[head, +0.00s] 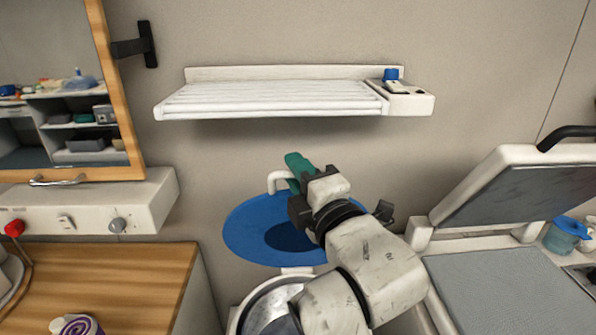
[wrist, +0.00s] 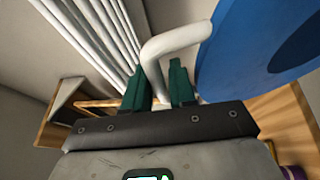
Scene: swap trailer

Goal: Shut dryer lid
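The dryer's round blue lid (head: 255,225) stands raised, tilted up toward the wall, behind the open metal drum (head: 265,305). A white bent handle (head: 278,178) sticks out at the lid's upper edge. My gripper (head: 298,172) is at this handle, its green fingers pointing up toward the wall. In the wrist view, the white handle (wrist: 168,45) runs down between the two green fingers (wrist: 158,88), which sit close against its sides. The blue lid (wrist: 245,50) fills the upper right there. My arm hides the lid's right part and some of the drum.
A white slatted rack (head: 270,100) hangs on the wall above the lid. At right stands a white appliance with a raised lid (head: 530,190). At left are a wooden counter (head: 130,280) and a white control panel (head: 90,210).

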